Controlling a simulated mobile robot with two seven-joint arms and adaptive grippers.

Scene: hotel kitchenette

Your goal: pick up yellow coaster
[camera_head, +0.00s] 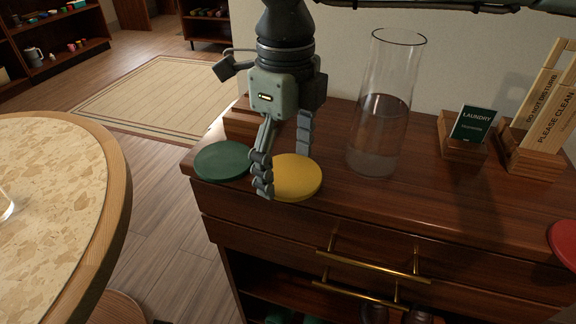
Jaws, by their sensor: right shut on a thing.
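The yellow coaster (298,180) is a flat round disc near the front left of the dark wooden cabinet top. My right gripper (278,170) reaches down from above and is shut on the yellow coaster. One finger covers the coaster's left edge, and the other finger is behind it. I cannot tell whether the coaster is clear of the wood. My left gripper is not in view.
A green coaster (222,161) lies just left of the gripper. A tall clear glass cylinder (376,140) stands close on the right. A laundry card holder (464,150) and a door-sign holder (533,158) stand farther right. A red disc (566,242) is at the right edge.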

